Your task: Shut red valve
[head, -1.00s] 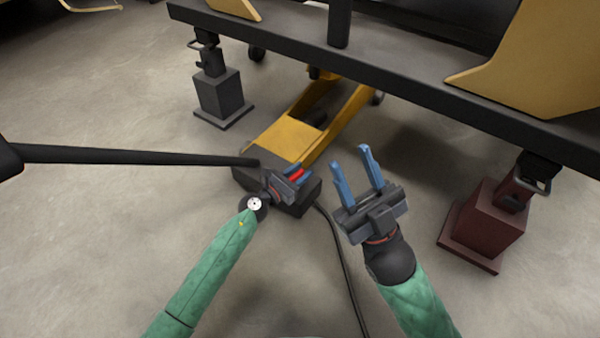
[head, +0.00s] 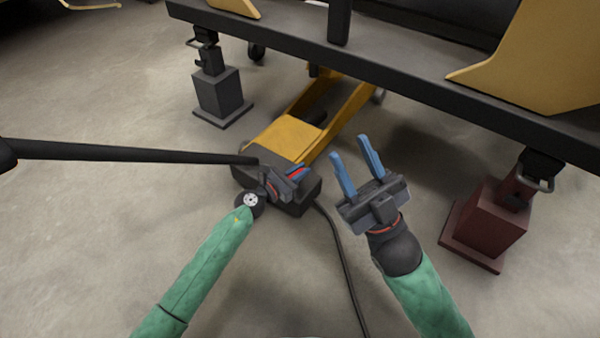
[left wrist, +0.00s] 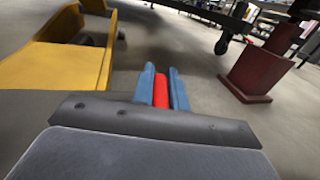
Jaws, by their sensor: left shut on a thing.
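The red valve (left wrist: 161,92) shows as a small red piece between the two blue fingers of my left gripper (left wrist: 160,85) in the left wrist view. In the head view the red valve (head: 296,174) is partly hidden between the fingers of my left gripper (head: 297,172). My left gripper is shut on it, at the dark end block (head: 296,203) of the yellow jack (head: 289,138). My right gripper (head: 356,158) is open and empty, to the right of the block, its two blue fingers apart and pointing up in the picture.
A long black handle (head: 130,153) runs from the left to the block. A black hose (head: 343,260) trails down the floor between my arms. A grey stand (head: 221,92) and a dark red stand (head: 488,220) stand under a dark beam (head: 400,85). Bare floor lies around.

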